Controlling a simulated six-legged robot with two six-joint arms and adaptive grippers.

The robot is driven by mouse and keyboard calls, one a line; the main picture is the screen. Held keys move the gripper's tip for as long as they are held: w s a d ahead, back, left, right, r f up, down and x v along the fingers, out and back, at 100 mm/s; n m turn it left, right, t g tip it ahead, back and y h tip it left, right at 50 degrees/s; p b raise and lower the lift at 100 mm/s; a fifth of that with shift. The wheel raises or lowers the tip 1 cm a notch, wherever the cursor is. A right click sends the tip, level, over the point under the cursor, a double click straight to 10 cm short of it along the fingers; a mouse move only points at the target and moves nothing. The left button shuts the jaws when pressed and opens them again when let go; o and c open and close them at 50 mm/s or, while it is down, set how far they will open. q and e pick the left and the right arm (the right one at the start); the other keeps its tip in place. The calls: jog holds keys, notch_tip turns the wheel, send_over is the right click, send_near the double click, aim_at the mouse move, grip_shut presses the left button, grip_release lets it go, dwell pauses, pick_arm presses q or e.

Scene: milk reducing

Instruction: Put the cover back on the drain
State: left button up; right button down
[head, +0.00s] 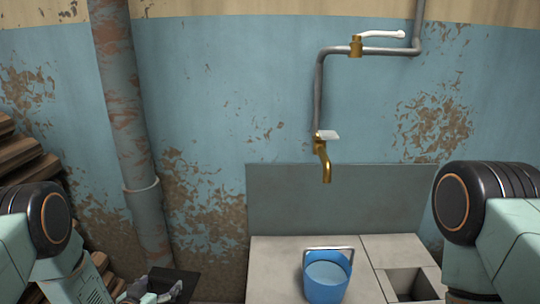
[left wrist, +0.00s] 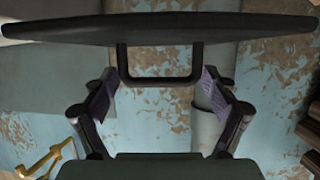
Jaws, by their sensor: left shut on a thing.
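The drain cover (head: 186,279) is a thin black plate low in the head view, by the foot of the pipe. In the left wrist view the cover (left wrist: 160,29) shows nearly edge-on across the top, with a dark U-shaped handle. My left gripper (head: 172,293) is shut on that handle, with a finger at each side of it in the wrist view (left wrist: 160,88). The cover's far part shows beyond the gripper in the head view.
A rusty pipe (head: 124,110) runs down the peeling blue wall. A blue bucket (head: 327,284) stands on the tiled counter (head: 275,262) under a brass tap (head: 324,165). A square recess (head: 411,283) lies to its right. Stacked wood (head: 22,152) is at far left.

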pick_arm(q)
jog(key=s+d+r+m+g+h, duration=0.2)
jog(key=s+d+r+m+h, duration=0.1)
jog(key=s+d+r, duration=0.4)
jog(key=s+d+r+m+g+h, duration=0.2)
jog(key=s+r+m+h, duration=0.25)
jog(key=r, duration=0.45)
jog(key=s+d+r+m+g+h, duration=0.2)
jog(key=s+d+r+m, duration=0.1)
jog(key=s+d+r, duration=0.4)
notch_tip(320, 180, up, 8)
jog(key=a+r+p, duration=0.1)
jog(key=a+p, duration=0.1)
jog(key=p, duration=1.1)
notch_tip(320, 180, down, 6)
jog(key=shift+s+f, duration=0.15)
jog(key=shift+s, duration=0.3)
